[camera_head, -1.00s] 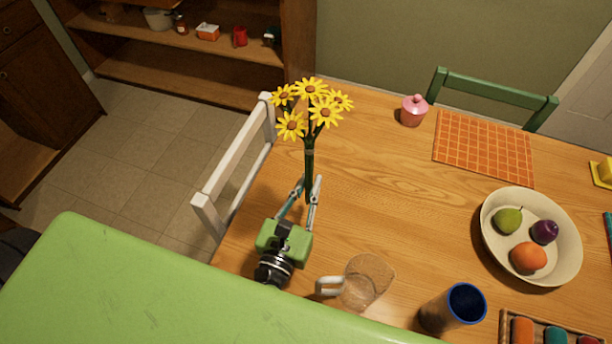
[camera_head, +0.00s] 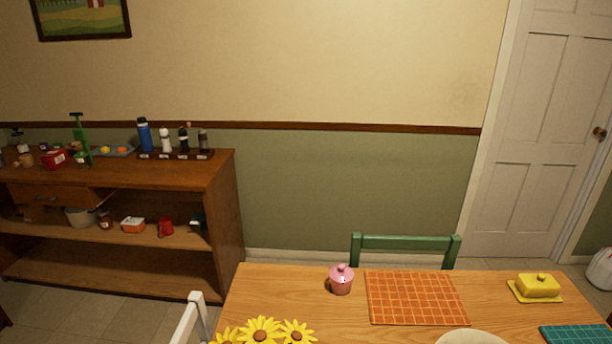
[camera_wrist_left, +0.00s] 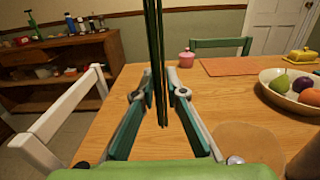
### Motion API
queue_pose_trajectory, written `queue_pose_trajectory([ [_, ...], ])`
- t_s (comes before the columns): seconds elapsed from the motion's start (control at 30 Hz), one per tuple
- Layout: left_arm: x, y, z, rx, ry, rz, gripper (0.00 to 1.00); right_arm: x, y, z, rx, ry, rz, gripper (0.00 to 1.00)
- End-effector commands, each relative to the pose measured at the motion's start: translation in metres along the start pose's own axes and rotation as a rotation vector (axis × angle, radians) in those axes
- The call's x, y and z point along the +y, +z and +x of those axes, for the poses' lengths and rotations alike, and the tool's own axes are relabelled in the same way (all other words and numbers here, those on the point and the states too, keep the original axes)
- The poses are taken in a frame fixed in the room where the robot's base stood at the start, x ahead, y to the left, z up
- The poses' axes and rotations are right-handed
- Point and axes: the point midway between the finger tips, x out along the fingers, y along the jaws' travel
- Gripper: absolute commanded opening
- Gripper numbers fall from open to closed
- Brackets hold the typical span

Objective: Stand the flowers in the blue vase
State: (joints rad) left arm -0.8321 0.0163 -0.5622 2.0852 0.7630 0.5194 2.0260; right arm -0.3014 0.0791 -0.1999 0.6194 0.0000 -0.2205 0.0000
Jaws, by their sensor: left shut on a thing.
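The yellow flowers (camera_head: 262,331) show only as blooms at the bottom edge of the head view. In the left wrist view their dark green stems (camera_wrist_left: 155,45) run upright between the fingers of my left gripper (camera_wrist_left: 162,88), which is shut on them. My right gripper is in neither view.
On the table (camera_head: 300,290) are a pink lidded jar (camera_head: 341,280), an orange checked placemat (camera_head: 415,298), a yellow butter dish (camera_head: 537,287) and a fruit bowl (camera_wrist_left: 266,88). A white chair (camera_wrist_left: 62,115) is at left.

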Motion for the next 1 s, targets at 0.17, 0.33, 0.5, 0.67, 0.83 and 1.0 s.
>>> queue_pose_trajectory([
  [0.17, 0.0, 0.036, 0.0, -0.001, 0.0, -0.002, 0.0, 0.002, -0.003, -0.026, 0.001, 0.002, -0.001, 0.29],
  [0.33, 0.0, 0.066, 0.0, 0.0, -0.001, -0.001, 0.0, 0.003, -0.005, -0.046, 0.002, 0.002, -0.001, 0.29],
  [0.5, 0.027, 0.056, 0.004, 0.003, 0.015, 0.006, 0.0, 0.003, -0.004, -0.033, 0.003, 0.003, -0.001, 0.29],
  [0.67, 0.061, 0.052, 0.011, 0.006, 0.034, 0.01, 0.0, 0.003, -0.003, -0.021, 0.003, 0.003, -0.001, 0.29],
  [0.83, 0.098, 0.053, 0.02, 0.005, 0.042, 0.009, 0.0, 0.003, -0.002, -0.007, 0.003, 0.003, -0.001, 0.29],
  [1.0, 0.122, 0.061, 0.027, 0.0, 0.036, 0.005, 0.0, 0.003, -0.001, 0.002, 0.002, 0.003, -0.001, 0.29],
])
